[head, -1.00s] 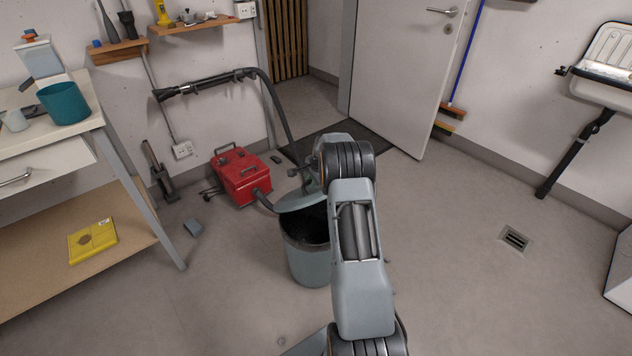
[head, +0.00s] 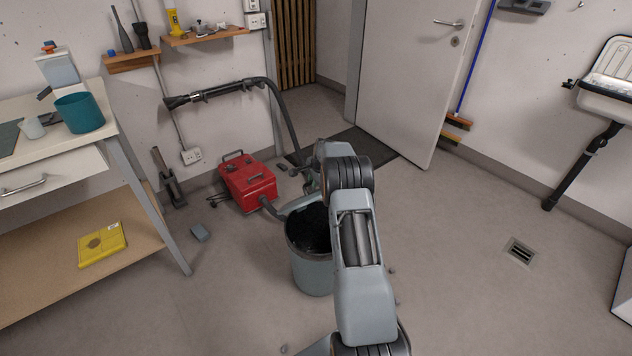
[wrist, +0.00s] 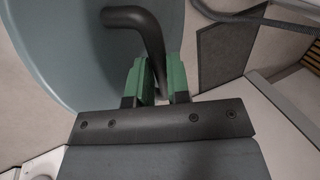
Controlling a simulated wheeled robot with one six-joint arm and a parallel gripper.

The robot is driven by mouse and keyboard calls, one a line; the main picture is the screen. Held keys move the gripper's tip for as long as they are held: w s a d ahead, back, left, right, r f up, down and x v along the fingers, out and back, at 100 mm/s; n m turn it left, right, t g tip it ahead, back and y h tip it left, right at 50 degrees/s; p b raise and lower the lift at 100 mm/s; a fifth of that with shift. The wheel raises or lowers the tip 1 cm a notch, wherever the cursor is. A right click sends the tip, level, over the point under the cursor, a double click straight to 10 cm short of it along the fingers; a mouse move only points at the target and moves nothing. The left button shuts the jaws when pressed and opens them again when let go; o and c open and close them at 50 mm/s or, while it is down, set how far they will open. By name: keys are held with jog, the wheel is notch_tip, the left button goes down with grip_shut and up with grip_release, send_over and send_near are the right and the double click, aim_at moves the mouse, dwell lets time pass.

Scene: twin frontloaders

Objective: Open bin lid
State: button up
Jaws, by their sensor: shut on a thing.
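The bin (head: 312,268) is a grey-blue round bin with a dark liner, standing on the floor in the middle of the head view. Its lid (head: 300,203) is tilted up at the bin's far side, and the dark inside shows. In the wrist view the lid (wrist: 60,45) fills the upper left, with a dark bent handle (wrist: 148,28) on it. My gripper (wrist: 160,80) has green fingers, shut on the handle. In the head view my own arm hides the fingers and part of the lid.
A red vacuum machine (head: 247,182) stands just behind and left of the bin, with a hose (head: 283,110) rising to the wall. A workbench (head: 125,160) stands at the left. The floor at the right, around the drain (head: 520,252), is clear.

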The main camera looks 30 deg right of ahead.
jog(key=shift+w+r, duration=0.1)
jog(key=shift+w, duration=0.05)
jog(key=shift+w+a+r+p, duration=0.1)
jog(key=shift+w+r+p, duration=0.15)
jog(key=shift+w, duration=0.3)
jog(key=shift+w+r+p, duration=0.25)
jog(key=shift+w+p, duration=0.05)
jog(key=shift+w, duration=0.3)
jog(key=shift+w+a+r+p, duration=0.1)
jog(key=shift+w+r+p, duration=0.15)
jog(key=shift+w, duration=0.3)
jog(key=shift+r, duration=0.1)
jog(key=shift+w+d+r, duration=0.1)
jog(key=shift+w+r, duration=0.05)
jog(key=shift+w, duration=0.15)
jog(key=shift+w+a+r+p, duration=0.2)
jog(key=shift+w+p, duration=0.1)
jog(key=shift+w, duration=0.55)
jog(key=shift+w+a+r+p, duration=0.15)
jog(key=shift+w+p, duration=0.15)
jog(key=shift+w, duration=0.55)
jog(key=o, duration=0.6)
jog(key=shift+s+d, duration=0.1)
jog(key=shift+d, duration=0.15)
jog(key=shift+o, duration=0.2)
